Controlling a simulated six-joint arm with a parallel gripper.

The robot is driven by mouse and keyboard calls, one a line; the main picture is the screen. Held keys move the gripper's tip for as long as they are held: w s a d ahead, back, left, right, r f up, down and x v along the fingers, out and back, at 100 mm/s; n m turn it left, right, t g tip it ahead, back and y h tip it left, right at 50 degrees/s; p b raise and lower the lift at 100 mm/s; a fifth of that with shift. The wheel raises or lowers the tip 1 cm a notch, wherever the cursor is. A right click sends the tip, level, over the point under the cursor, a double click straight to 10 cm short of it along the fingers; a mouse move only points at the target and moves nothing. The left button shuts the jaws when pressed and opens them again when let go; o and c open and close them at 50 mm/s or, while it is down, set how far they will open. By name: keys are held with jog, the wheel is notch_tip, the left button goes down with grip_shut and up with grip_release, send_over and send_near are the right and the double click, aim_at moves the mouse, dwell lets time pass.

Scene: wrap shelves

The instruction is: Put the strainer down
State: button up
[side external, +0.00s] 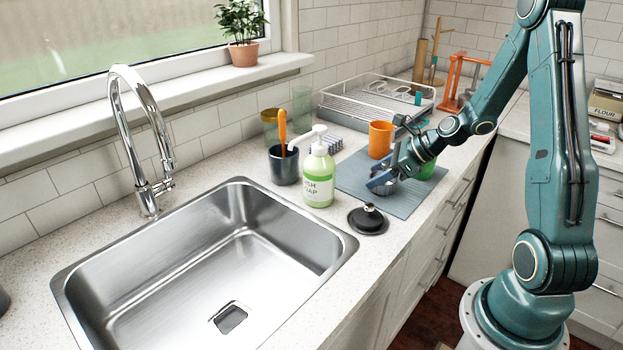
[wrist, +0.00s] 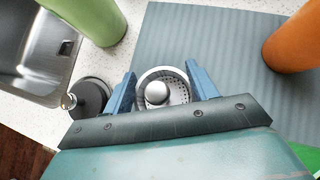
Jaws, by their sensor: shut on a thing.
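The strainer (wrist: 157,91), a small metal sink basket with a perforated rim and a round knob, shows between my fingers in the wrist view. In the side view its metal body (side external: 384,187) is partly hidden by my blue fingers. My gripper (side external: 383,178) is shut on the strainer at the near-left part of the grey ribbed mat (side external: 354,184). The fingers also show on both sides of it in the wrist view (wrist: 160,72). I cannot tell whether the strainer touches the mat.
A dark sink plug (side external: 368,219) lies left of the mat near the steel sink (side external: 345,244). A green soap bottle (side external: 318,180) stands close by. An orange cup (side external: 380,139) and a green cup (side external: 424,171) stand on the mat. A dish rack (side external: 350,113) is behind.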

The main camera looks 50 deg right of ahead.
jog(key=shift+f, duration=0.1)
jog(key=o, duration=1)
jog(key=shift+c, duration=0.2)
jog(key=shift+r, duration=0.2)
jog(key=shift+v, duration=3.75)
jog(key=shift+a, duration=0.1)
